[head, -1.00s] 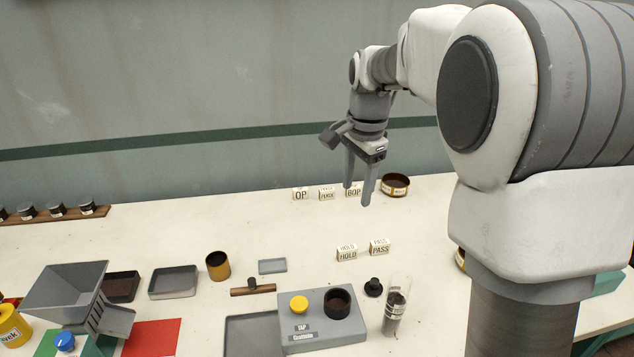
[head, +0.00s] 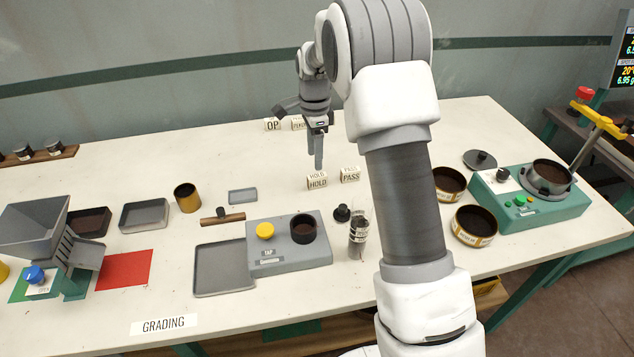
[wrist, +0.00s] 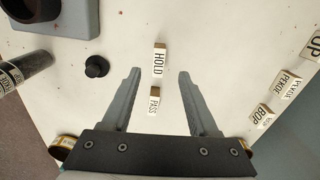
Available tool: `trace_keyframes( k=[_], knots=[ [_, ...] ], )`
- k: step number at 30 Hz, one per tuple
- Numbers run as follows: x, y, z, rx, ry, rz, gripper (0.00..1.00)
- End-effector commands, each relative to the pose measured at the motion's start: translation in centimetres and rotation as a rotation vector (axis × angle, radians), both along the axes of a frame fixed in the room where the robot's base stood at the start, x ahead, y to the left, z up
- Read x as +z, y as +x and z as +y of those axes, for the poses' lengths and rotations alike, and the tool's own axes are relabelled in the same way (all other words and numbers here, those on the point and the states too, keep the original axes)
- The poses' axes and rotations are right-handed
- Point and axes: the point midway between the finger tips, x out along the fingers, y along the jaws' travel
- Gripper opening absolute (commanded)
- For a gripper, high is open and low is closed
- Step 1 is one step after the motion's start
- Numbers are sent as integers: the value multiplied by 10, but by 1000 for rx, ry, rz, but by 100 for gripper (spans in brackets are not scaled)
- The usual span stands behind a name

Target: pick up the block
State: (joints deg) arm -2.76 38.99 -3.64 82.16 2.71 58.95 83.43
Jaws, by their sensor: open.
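Several small white lettered blocks stand on the white table. The HOLD block (head: 317,181) and the PASS block (head: 350,175) stand side by side. In the wrist view, the HOLD block (wrist: 159,62) lies between and just beyond my fingertips, and the PASS block (wrist: 154,103) shows between the fingers. My gripper (head: 318,163) points down, open and empty, above and behind the HOLD block; both spread fingers show in the wrist view (wrist: 158,72). A back row holds the OP block (head: 272,125), a second block (head: 299,123), and the BOP block (wrist: 266,115), hidden in the head view.
Round tins (head: 474,226) and a green machine (head: 530,205) are at right.

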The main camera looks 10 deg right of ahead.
Motion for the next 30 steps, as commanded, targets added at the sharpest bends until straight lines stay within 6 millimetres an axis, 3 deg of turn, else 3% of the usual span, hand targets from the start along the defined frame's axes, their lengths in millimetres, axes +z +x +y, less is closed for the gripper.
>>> trace_keyframes(
  k=[3,11,19,28,30],
  knots=[
    [-20,0,-1,0,0,2,60],
    [-39,-1,-1,1,0,3,60],
    [-77,-2,-1,0,0,1,60],
    [-82,-2,-1,1,-1,0,60],
    [-82,-2,-1,1,-1,0,49]
  ],
)
